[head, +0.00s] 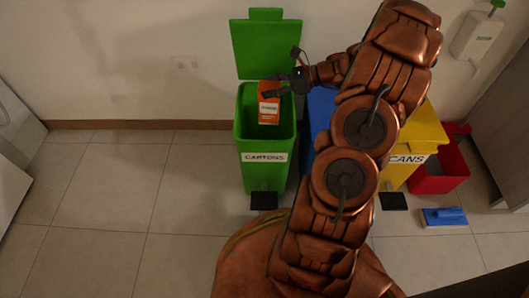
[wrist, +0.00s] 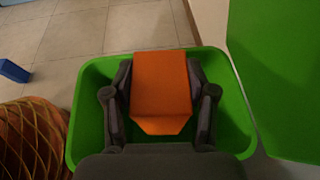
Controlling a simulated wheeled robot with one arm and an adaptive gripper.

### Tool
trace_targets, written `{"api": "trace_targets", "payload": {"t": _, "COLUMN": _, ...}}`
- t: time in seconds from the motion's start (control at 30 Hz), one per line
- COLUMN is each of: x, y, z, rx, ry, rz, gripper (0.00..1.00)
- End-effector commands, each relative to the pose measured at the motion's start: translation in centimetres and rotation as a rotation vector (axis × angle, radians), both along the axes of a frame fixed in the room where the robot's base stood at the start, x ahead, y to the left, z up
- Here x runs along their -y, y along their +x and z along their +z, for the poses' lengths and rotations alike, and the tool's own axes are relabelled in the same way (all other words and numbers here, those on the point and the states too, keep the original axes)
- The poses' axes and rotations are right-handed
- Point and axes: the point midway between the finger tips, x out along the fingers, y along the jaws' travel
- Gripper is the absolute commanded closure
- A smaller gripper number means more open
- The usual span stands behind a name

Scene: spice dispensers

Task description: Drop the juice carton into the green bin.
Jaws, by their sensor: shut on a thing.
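An orange juice carton (head: 268,104) with a white label is held by my gripper (head: 283,84) over the open green bin. The green bin (head: 264,175) carries a "CARTONS" label and its lid (head: 266,45) is raised against the wall. In the wrist view, the carton (wrist: 160,85) sits between the two dark fingers of my gripper (wrist: 160,100), with the green bin rim (wrist: 84,105) around them. The lower part of the carton appears within the bin opening. The inside of the bin is mostly dark or hidden.
A blue bin (head: 321,108) stands right of the green one, partly behind my arm. A yellow bin (head: 425,135) labelled "CANS" and a red container (head: 446,172) are further right. A blue object (head: 444,217) lies on the floor. The left floor is clear.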

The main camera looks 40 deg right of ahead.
Motion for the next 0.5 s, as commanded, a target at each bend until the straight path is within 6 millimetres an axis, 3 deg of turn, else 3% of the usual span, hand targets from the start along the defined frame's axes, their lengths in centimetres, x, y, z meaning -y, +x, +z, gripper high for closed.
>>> {"api": "trace_targets", "payload": {"t": 0.37, "x": 0.08, "y": 0.00, "z": -0.56, "rx": 0.001, "ry": 0.000, "rz": -0.002, "gripper": 0.79}}
{"api": "trace_targets", "payload": {"t": 0.4, "x": 0.08, "y": 0.00, "z": -0.56, "rx": 0.001, "ry": 0.000, "rz": -0.002, "gripper": 0.43}}
{"api": "trace_targets", "payload": {"t": 0.5, "x": 0.09, "y": -0.01, "z": -0.57, "rx": 0.001, "ry": 0.000, "rz": -0.002, "gripper": 0.32}}
